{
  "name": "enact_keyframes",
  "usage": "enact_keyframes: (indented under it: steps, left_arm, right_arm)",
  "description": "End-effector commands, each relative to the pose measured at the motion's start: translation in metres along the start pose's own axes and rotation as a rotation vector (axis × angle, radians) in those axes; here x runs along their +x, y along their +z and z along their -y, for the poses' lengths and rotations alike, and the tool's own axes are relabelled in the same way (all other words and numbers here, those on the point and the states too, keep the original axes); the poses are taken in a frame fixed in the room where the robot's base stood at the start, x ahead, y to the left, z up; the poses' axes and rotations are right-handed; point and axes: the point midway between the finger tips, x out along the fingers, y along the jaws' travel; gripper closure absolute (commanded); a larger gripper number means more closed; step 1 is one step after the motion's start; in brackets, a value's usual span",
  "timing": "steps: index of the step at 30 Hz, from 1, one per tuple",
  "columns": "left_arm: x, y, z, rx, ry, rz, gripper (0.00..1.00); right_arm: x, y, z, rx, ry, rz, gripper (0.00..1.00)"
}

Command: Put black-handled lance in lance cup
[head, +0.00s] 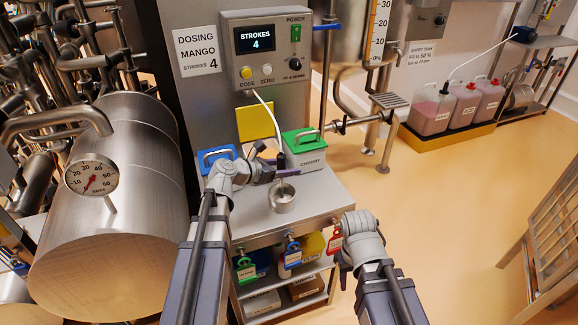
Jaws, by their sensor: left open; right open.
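The black-handled lance (281,158) hangs on a white hose from the dosing box. It stands roughly upright beside the green-lidded cherry container, and its lower end is hidden. My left gripper (270,161) is open, with its fingers close to the lance handle. I cannot tell whether they touch it. The lance cup (282,198), a small round metal cup, stands on the steel table just below and right of my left gripper. My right gripper (343,262) is open and empty, low beyond the table's right front edge.
The cherry container (308,154) and a blue-lidded container (214,158) stand on the steel table (318,200). The dosing box (266,48) reads STROKES 4. Colored tags (292,254) hang at the table's front. A large steel tank (110,200) is at left. Open floor lies right.

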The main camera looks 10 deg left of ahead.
Motion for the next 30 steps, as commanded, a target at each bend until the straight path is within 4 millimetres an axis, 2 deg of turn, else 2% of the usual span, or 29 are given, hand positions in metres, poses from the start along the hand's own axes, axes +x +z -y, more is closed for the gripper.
enact_keyframes:
  steps: [1, 6, 15, 20, 26, 28, 30]
  left_arm:
    - [-0.013, 0.003, 0.002, -0.002, 0.003, 0.0, 0.37]
    - [-0.05, 0.004, 0.002, -0.002, 0.003, 0.0, 0.37]
    - [-0.098, 0.002, 0.001, -0.002, 0.001, 0.0, 0.37]
    - [-0.109, 0.001, 0.001, 0.0, 0.001, 0.0, 0.37]
    - [-0.109, -0.001, 0.003, 0.009, -0.006, -0.004, 0.37]
    - [-0.102, -0.004, 0.013, 0.067, -0.031, -0.03, 0.37]
    - [-0.089, -0.011, 0.035, 0.199, -0.09, -0.087, 0.37]
  right_arm:
    - [-0.007, 0.0, -0.001, 0.0, 0.0, 0.0, 0.5]
    - [-0.022, 0.001, -0.002, 0.0, 0.0, 0.0, 0.5]
    - [-0.039, 0.002, -0.004, 0.0, 0.0, 0.0, 0.5]
    - [-0.042, 0.003, -0.004, 0.0, 0.0, 0.0, 0.5]
    - [-0.042, 0.003, -0.004, 0.0, 0.0, 0.0, 0.5]
    - [-0.042, 0.003, -0.004, 0.0, 0.0, 0.0, 0.5]
    - [-0.042, 0.003, -0.004, 0.0, 0.0, 0.0, 0.5]
